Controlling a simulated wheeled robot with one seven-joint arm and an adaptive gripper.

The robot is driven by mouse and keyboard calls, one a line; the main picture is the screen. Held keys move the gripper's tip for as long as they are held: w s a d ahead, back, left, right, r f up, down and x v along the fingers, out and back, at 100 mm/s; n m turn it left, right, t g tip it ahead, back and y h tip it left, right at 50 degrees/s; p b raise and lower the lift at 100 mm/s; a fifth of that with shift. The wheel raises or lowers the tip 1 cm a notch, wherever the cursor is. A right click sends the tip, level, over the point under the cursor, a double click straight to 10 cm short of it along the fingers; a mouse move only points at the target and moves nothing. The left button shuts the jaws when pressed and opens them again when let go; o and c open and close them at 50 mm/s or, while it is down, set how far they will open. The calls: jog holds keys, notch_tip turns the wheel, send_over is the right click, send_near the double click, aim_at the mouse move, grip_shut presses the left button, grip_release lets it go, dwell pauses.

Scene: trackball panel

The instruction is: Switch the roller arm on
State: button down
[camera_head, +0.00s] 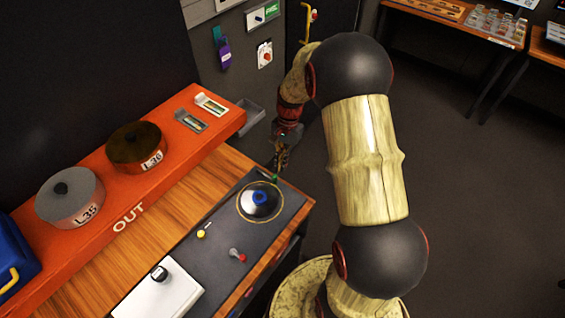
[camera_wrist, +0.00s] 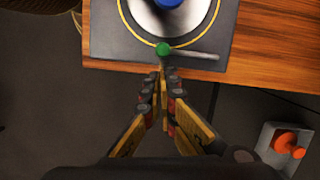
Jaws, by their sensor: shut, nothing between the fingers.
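The dark panel (camera_head: 225,250) lies on the wooden bench and carries a trackball (camera_head: 260,198) with a blue centre inside a yellow ring. The trackball also shows at the top of the wrist view (camera_wrist: 170,15). A green knob (camera_head: 275,179) sits at the panel's far edge. In the wrist view the green knob (camera_wrist: 163,49) is beside a thin grey rod (camera_wrist: 195,54) pointing right. My gripper (camera_head: 278,168) is shut and empty. In the wrist view its fingertips (camera_wrist: 163,72) are just below the green knob; I cannot tell whether they touch it. Which part is the roller arm is unclear.
A yellow knob (camera_head: 201,233) and a red-knobbed lever (camera_head: 236,255) stand on the panel. A white box (camera_head: 160,292) is at its near end. An orange shelf (camera_head: 100,215) holds two round weights. A grey box with an orange-red knob (camera_wrist: 287,143) shows lower right.

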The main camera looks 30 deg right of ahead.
aim_at(274, 177)
jog(key=shift+s+a+m+p, duration=0.5)
jog(key=shift+a+m+p, duration=0.05)
jog(key=shift+m, duration=0.35)
jog(key=shift+s+a+r+m+t+p, duration=0.1)
jog(key=shift+s+a+m+t+p, duration=0.15)
jog(key=shift+a+m+p, duration=0.35)
jog(key=shift+s+a+r+m+t+p, duration=0.15)
jog(key=shift+s+a+m+p, duration=0.15)
jog(key=shift+m, duration=0.4)
jog(key=a+m+p, duration=0.2)
jog(key=a+m, duration=0.1)
jog(key=shift+s+f+m+t, duration=0.15)
jog(key=shift+s+m+t, duration=0.15)
jog(key=shift+s+t, duration=0.1)
jog(key=shift+d+f, duration=0.1)
jog(key=shift+d, duration=0.05)
jog(key=shift+w, duration=0.1)
jog(key=shift+w+d, duration=0.55)
jog(key=shift+d, duration=0.1)
